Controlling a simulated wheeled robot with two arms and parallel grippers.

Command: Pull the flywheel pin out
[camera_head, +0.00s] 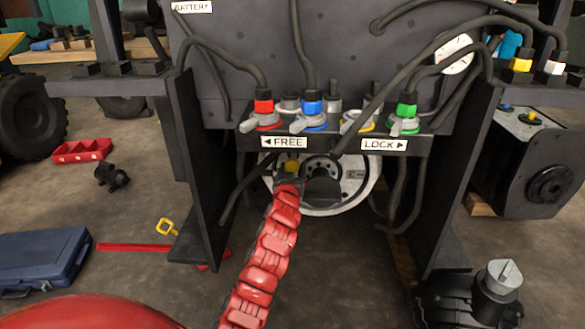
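The flywheel (352,185), a pale disc with a dark hub, shows low in the gap under the valve panel. A small yellow piece (292,166), which looks like the pin's head, is at the disc's upper left. My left arm, red and segmented, reaches up from the bottom. My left gripper (289,177) is at the yellow piece and overlaps it in the picture. The fingers are small and dark here, so I cannot tell whether they are open or shut on it. The pin's shaft is hidden. My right gripper is out of view.
Above hangs a panel with FREE (284,142) and LOCK (384,145) labels, coloured valves and black hoses. Dark upright plates (200,165) (460,180) flank the gap. A blue case (40,262) and red tray (82,151) lie on the floor at left.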

